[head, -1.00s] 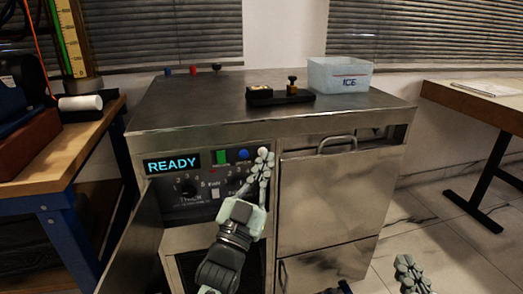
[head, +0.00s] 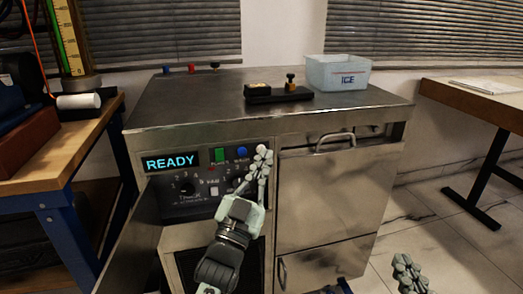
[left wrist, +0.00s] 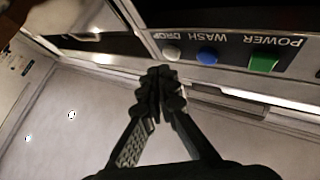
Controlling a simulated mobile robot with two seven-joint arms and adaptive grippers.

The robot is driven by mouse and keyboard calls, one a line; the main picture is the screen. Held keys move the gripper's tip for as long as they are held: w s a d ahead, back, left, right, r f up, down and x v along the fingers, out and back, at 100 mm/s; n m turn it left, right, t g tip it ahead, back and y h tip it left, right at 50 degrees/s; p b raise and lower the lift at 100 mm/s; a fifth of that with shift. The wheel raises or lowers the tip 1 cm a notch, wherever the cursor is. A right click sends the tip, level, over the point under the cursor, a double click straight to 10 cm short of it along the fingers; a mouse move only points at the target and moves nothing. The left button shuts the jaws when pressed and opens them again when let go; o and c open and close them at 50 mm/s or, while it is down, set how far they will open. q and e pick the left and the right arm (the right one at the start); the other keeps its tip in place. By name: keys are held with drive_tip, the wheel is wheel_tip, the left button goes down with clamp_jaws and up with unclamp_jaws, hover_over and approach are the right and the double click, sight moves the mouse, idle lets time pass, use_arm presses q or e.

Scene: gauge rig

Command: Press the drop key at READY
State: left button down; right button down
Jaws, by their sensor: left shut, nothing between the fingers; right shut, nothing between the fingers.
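The display (head: 171,162) on the machine's front panel reads READY in blue letters. In the left wrist view, the pale round drop key (left wrist: 171,52) sits under the label DROP, which appears upside down. Beside it are the blue wash key (left wrist: 207,56) and the green power key (left wrist: 264,62). My left gripper (left wrist: 160,74) is shut and empty, its tips just below the drop key in that view; I cannot tell whether they touch it. In the head view my left gripper (head: 263,152) hides the drop key. My right gripper (head: 402,260) is shut and empty at the lower right.
An open door (head: 133,243) stands left of the machine. A bench (head: 50,140) is at the left, a table (head: 475,103) at the right.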

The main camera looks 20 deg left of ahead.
use_arm(q)
drive_tip(key=shift+w, duration=0.1)
drive_tip(key=shift+w+a, duration=0.25)
idle(0.3)
drive_tip(key=shift+w+a, duration=0.2)
drive_tip(key=shift+w, duration=0.15)
idle(0.6)
idle(0.3)
drive_tip(key=shift+s+d+p, duration=0.45)
drive_tip(key=shift+s+p, duration=0.05)
drive_tip(key=shift+s, duration=0.2)
